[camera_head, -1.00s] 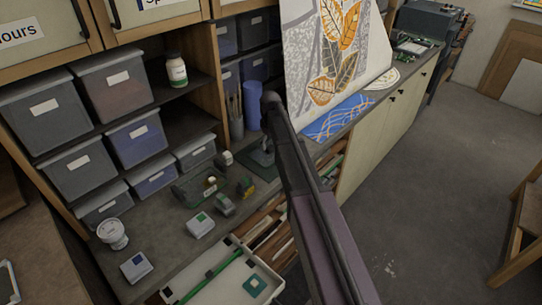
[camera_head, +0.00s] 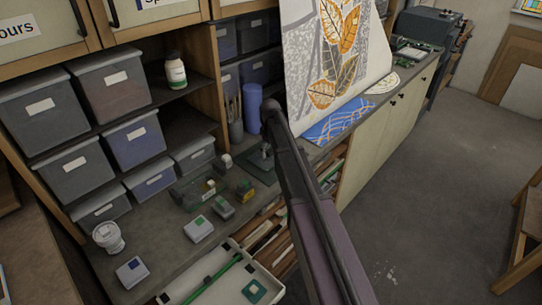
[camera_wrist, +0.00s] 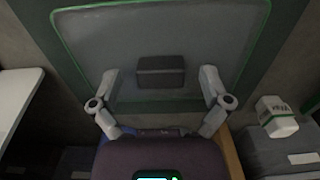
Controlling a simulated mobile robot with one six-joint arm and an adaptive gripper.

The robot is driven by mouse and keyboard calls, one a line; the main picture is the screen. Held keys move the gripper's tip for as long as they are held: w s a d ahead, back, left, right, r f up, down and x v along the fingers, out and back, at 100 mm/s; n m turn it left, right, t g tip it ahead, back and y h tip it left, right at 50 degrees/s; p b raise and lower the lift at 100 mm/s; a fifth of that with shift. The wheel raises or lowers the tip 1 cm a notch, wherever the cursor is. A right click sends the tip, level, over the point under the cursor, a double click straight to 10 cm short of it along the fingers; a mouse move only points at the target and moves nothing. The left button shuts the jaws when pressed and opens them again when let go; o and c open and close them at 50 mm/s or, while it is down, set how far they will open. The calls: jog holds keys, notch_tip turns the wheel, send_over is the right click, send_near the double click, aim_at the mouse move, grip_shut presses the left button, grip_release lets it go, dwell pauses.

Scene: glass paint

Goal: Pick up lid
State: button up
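The lid appears in the wrist view as a clear glass plate (camera_wrist: 100,45) with a green edge and a dark block-shaped handle (camera_wrist: 160,72) in its middle. My gripper (camera_wrist: 160,82) is open, with one fingertip on each side of the handle and gaps between. I cannot tell its height above the plate. In the head view my arm hides most of the gripper, which is near a dark green mat (camera_head: 262,168) on the bench.
Small boxes, including a white one (camera_head: 198,229), and a white tub (camera_head: 108,236) stand on the bench to the left. Grey bins (camera_head: 75,170) fill the shelves. A leaf-pattern panel (camera_head: 330,60) leans at the back.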

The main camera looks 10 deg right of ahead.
aim_at(270, 150)
jog(key=c, duration=1.2)
jog(key=shift+o, duration=0.2)
jog(key=shift+r, duration=0.15)
notch_tip(270, 150, up, 10)
jog(key=p, duration=1)
jog(key=s+a, duration=0.4)
jog(key=a, duration=0.5)
jog(key=s+a+r+p, duration=0.1)
jog(key=s+a, duration=0.4)
jog(key=a, duration=0.4)
jog(key=s+a, duration=0.4)
jog(key=a, duration=0.5)
jog(key=shift+s+a+r+p, duration=0.2)
jog(key=shift+a+p, duration=0.05)
jog(key=shift+p, duration=0.15)
